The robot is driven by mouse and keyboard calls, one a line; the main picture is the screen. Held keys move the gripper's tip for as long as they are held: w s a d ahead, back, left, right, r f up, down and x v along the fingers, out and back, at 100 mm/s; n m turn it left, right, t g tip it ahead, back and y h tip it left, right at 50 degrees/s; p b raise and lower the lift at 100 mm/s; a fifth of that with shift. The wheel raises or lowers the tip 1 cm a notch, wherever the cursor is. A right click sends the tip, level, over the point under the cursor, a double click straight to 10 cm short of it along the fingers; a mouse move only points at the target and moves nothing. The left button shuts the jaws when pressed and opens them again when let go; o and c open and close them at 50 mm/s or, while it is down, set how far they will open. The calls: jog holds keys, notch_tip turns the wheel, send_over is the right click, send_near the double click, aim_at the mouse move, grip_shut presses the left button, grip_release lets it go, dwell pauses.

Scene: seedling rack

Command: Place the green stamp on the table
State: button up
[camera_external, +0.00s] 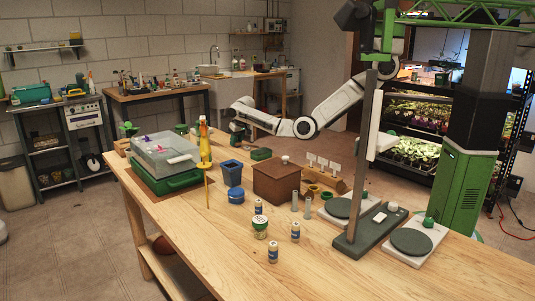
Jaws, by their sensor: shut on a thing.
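The wooden table (330,255) fills the middle and front. My arm reaches in from the right, and my gripper (238,121) is above the far side of the table. It is shut on a small dark green thing, apparently the green stamp (238,128), which hangs below it. The fingers and the stamp's details are too small to see clearly.
A blue bin (232,172), a brown box (281,182) and a yellow bottle (204,145) stand nearby. Jars, scales and a tall stand (362,235) are farther forward.

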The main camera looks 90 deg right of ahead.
jog(key=o, duration=1.1)
jog(key=v, duration=1.2)
jog(key=shift+r+p, duration=0.1)
jog(key=shift+p, duration=0.25)
